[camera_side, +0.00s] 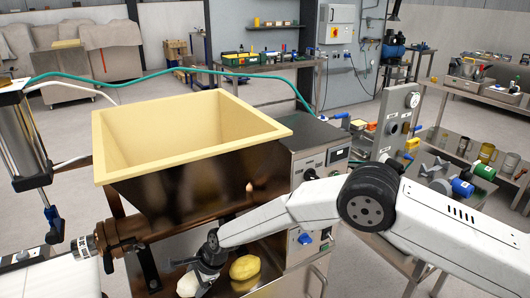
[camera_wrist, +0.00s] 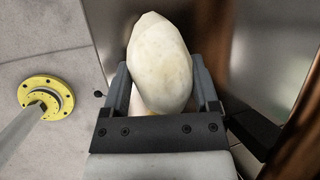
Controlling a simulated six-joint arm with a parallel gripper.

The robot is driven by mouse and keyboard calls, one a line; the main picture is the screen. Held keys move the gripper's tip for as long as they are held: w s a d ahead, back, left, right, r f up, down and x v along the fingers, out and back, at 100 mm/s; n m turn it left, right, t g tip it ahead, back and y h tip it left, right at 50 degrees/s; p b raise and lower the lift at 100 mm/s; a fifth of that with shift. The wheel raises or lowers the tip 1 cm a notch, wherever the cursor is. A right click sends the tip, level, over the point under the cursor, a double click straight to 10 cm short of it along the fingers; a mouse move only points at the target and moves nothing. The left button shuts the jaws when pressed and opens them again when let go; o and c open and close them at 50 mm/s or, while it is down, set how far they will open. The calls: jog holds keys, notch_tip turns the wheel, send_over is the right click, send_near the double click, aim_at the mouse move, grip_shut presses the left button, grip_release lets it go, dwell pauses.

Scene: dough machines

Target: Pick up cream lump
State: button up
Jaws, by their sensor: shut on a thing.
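The cream lump (camera_wrist: 160,62) fills the space between the two fingers of my gripper (camera_wrist: 160,90) in the wrist view, with a finger against each side. It is pale, smooth and egg-shaped. In the side view the cream lump (camera_side: 188,285) shows at the lower left of my gripper (camera_side: 200,280), close to the metal surface under the hopper. I cannot tell whether it touches that surface. My gripper is shut on it and hides part of it.
A yellow lump (camera_side: 245,267) lies on the metal surface just right of my gripper. The big hopper (camera_side: 190,180) with a cream-coloured rim stands above and behind. A control box (camera_side: 315,165) is to the right. A yellow round floor flange (camera_wrist: 46,97) shows in the wrist view.

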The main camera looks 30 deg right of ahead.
jog(key=s+d+r, duration=0.6)
jog(key=s+r, duration=0.4)
jog(key=s, duration=0.2)
jog(key=shift+s+d, duration=0.15)
jog(key=shift+d, duration=0.15)
dwell(0.7)
